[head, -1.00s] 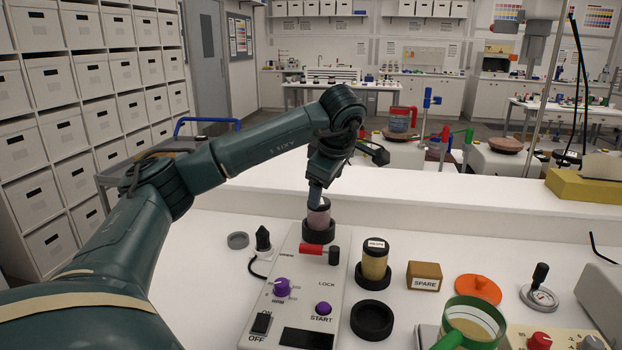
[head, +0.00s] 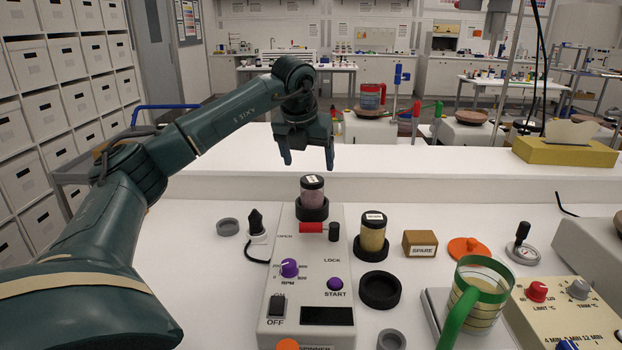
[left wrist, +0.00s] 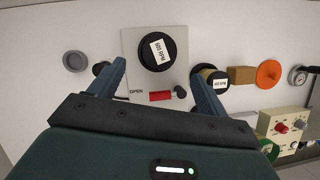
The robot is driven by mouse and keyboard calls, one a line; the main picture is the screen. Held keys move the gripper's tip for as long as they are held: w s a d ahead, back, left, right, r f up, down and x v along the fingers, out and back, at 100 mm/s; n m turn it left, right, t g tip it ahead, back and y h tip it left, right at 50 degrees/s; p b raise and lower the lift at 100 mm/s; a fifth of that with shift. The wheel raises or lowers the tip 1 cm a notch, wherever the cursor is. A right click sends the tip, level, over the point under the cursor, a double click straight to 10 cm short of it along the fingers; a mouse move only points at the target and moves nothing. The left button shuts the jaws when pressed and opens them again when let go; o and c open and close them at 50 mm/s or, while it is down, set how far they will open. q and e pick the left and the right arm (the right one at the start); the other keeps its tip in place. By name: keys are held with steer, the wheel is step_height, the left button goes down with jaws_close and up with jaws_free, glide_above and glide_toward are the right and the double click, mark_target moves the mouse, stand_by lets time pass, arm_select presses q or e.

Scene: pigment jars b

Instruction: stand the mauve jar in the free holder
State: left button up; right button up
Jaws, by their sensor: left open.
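The mauve jar (head: 312,190), with a dark lid and a white label on top, stands upright in the black holder on the spinner machine (head: 308,275). Its lid also shows in the left wrist view (left wrist: 162,50). My left gripper (head: 308,161) is open and empty, above the jar and apart from it. In the left wrist view its fingers (left wrist: 157,72) are spread, with the jar's lid between and beyond them. An empty black holder (head: 380,291) sits on the bench right of the spinner. Behind it, a yellow jar (head: 373,232) stands in another black holder. My right gripper is not in view.
A red-handled lever (head: 313,228) lies in front of the mauve jar. A SPARE block (head: 420,243), an orange disc (head: 468,249) and a green-handled jug (head: 473,300) stand to the right. Small grey rings (head: 228,227) lie on the bench. A raised white ledge (head: 420,180) runs behind.

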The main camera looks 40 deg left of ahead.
mark_target(312, 177)
arm_select(q)
steer(key=x, duration=0.9)
steer(key=shift+f+p, duration=0.1)
steer(key=shift+p, duration=0.25)
steer(key=shift+w+a+f, duration=0.15)
steer(key=shift+w+f, duration=0.05)
steer(key=shift+f, duration=0.45)
steer(key=shift+c, duration=0.3)
steer(key=c, duration=1.3)
steer(key=shift+c, duration=0.2)
steer(key=shift+r+p, duration=0.75)
steer(key=shift+r, duration=0.15)
steer(key=shift+r+p, duration=1.05)
steer(key=shift+r, duration=0.35)
steer(key=shift+s+a, duration=0.1)
